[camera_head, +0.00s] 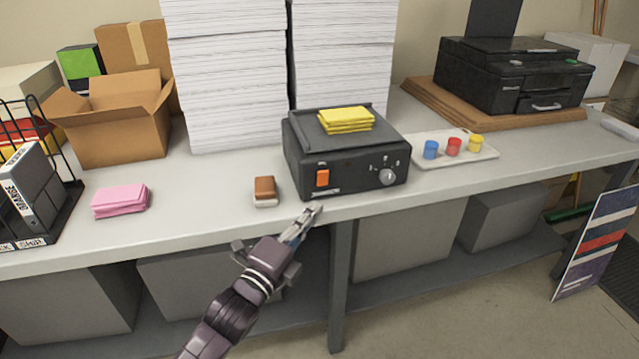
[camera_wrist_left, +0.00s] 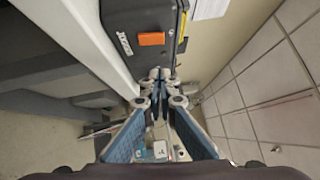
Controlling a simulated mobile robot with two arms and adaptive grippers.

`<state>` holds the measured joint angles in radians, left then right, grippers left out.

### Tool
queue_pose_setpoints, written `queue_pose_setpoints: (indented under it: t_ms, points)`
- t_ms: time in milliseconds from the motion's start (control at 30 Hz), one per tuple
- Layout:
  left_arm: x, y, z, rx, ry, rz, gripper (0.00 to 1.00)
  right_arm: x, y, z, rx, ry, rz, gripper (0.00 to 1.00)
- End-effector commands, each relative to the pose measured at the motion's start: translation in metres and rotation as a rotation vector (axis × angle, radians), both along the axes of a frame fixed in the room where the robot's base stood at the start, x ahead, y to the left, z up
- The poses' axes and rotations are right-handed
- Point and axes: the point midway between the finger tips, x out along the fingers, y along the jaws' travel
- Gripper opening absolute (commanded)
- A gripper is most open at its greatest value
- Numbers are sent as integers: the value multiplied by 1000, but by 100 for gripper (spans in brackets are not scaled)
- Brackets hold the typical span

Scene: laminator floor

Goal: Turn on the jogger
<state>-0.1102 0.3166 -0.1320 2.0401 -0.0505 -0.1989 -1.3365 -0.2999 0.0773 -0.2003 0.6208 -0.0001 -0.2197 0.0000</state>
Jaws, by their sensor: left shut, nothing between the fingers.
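The jogger (camera_head: 348,153) is a black box on the table with an orange switch (camera_head: 322,178) at the left of its front panel and a grey dial (camera_head: 387,177) at the right. A yellow pad stack (camera_head: 346,121) lies on its top. My left gripper (camera_head: 314,210) is shut and empty, just in front of and below the switch, apart from it. In the left wrist view the shut fingertips (camera_wrist_left: 160,75) point toward the jogger (camera_wrist_left: 143,20), with the orange switch (camera_wrist_left: 151,39) just ahead of them. My right gripper is not in view.
A brown and white block (camera_head: 265,191) lies left of the jogger near the table's front edge. A tray (camera_head: 484,157) with blue, red and yellow pots sits to the right. Tall paper stacks (camera_head: 228,80) stand behind. Pink pads (camera_head: 121,200) lie at left.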

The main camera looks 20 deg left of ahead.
Motion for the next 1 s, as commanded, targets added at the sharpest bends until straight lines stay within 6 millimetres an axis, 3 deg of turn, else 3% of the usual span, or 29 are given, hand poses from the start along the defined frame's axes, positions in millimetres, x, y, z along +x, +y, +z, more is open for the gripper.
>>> queue_pose_setpoints:
  t_ms: [267,400,600,1000]
  points:
    - [57,-11,9,-1,-1,0,0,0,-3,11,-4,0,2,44]
    - [73,3,12,2,-1,0,0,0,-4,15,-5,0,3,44]
    - [83,11,12,0,1,-1,0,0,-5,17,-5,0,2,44]
    - [84,12,13,-3,5,-1,0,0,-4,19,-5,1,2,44]
